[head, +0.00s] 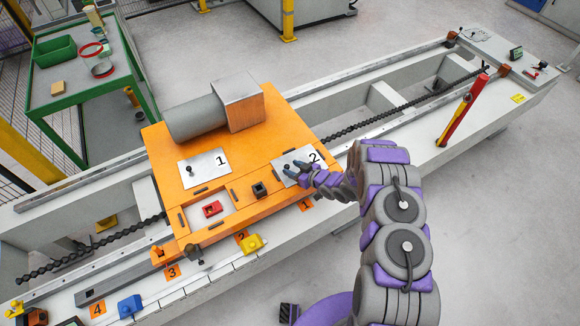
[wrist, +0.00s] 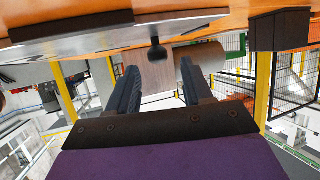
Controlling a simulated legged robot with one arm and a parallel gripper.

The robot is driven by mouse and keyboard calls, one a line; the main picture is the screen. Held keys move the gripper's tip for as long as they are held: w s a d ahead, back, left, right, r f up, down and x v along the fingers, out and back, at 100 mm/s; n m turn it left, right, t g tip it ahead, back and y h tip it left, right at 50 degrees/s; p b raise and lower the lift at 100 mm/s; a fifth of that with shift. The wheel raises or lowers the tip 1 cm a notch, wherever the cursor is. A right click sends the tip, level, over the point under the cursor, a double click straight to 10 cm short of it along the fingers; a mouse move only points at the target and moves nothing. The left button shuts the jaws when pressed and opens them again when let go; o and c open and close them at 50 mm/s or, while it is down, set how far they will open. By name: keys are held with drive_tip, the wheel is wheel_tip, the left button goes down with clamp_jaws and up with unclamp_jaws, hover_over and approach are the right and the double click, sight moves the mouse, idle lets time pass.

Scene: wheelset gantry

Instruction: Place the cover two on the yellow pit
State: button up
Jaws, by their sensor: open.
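Cover two (head: 313,156) is a light grey plate marked "2" on the right of the orange platform, partly hidden by my gripper. In the wrist view its plate (wrist: 110,38) shows edge-on along the top, with a dark knob (wrist: 157,53) standing out from it. My gripper (head: 297,168) is over this cover, its fingers apart. In the wrist view the knob lies in line with the gap between the fingertips (wrist: 159,68); I cannot tell whether they touch it. I cannot make out a pit that is clearly yellow.
Cover one (head: 203,168) lies left on the orange platform (head: 270,130). An opening with a red part (head: 212,208) and a black square socket (head: 260,189) are in front. A yellow block (head: 252,243) and blue block (head: 130,305) sit along the front ledge.

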drive_tip(key=p+v, duration=0.1)
drive_tip(key=v, duration=0.9)
drive_tip(key=shift+p, duration=0.35)
drive_tip(key=shift+w, duration=0.1)
drive_tip(key=w+d+r+m+h, duration=0.1)
drive_tip(key=w+d+r+h, duration=0.1)
drive_tip(key=d+r+h, duration=0.3)
drive_tip(key=w+d+r+m+h, duration=0.1)
drive_tip(key=w+d+r+h, duration=0.15)
drive_tip(key=d+r, duration=0.4)
drive_tip(key=s+d+r+m+g+h, duration=0.1)
drive_tip(key=s+d+r+m+h, duration=0.1)
drive_tip(key=s+d+r, duration=0.4)
drive_tip(key=s+d+r+m+g+h, duration=0.2)
drive_tip(key=s+r+h, duration=0.1)
drive_tip(key=r, duration=0.5)
drive_tip(key=s+a+r+m+g, duration=0.1)
drive_tip(key=s+a+r+g, duration=0.1)
drive_tip(key=s, duration=1.1)
drive_tip(key=s+a+r+m+g+y, duration=0.1)
drive_tip(key=s+a+r+m+g, duration=0.1)
drive_tip(key=s+a+r, duration=0.2)
drive_tip(key=s+a+r+m+g+y, duration=0.1)
drive_tip(key=s+a+r+g, duration=0.2)
drive_tip(key=s+r, duration=0.5)
drive_tip(key=s, duration=1.3)
drive_tip(key=shift+s, duration=0.4)
